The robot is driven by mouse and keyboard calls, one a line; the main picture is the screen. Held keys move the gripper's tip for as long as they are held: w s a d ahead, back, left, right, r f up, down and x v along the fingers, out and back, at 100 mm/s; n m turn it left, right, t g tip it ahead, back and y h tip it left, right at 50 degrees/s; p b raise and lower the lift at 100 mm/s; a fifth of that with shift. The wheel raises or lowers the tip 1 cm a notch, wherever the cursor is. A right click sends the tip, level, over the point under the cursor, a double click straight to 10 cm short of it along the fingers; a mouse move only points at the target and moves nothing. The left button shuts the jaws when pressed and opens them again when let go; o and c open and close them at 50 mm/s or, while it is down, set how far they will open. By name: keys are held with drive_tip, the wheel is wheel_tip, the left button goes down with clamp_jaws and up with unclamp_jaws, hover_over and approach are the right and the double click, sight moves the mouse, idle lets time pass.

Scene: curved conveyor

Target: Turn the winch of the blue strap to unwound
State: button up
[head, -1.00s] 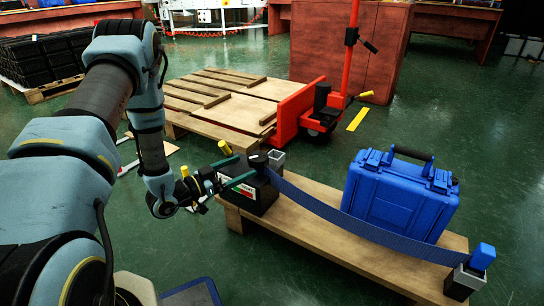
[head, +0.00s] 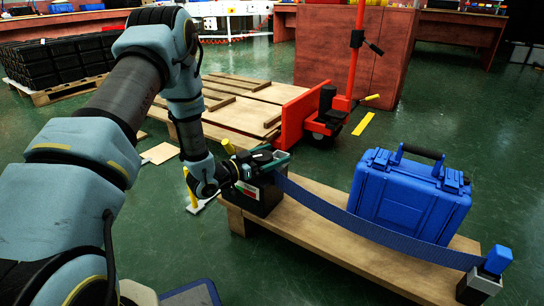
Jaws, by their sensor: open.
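The blue strap (head: 365,231) runs from a black winch box (head: 259,195) at the left end of a wooden board to a grey post with a blue cap (head: 495,262) at the right end. It hangs in a slight sag in front of a blue case (head: 410,195). My gripper (head: 278,160) is open at the top of the winch box, its green fingers around or beside the winch's upper part. The fingers and my wrist hide most of that part, so I cannot tell whether they touch it.
The wooden board (head: 340,250) lies low above the green floor. Behind it are a wooden pallet (head: 225,100) and a red pallet jack (head: 310,115). Black crates (head: 60,62) stand at the back left. Floor to the right is free.

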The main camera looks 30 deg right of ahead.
drive_tip(key=c, duration=1.2)
drive_tip(key=shift+c, duration=0.2)
drive_tip(key=shift+a+n+t, duration=0.1)
drive_tip(key=shift+n+t, duration=0.3)
drive_tip(key=shift+t, duration=0.1)
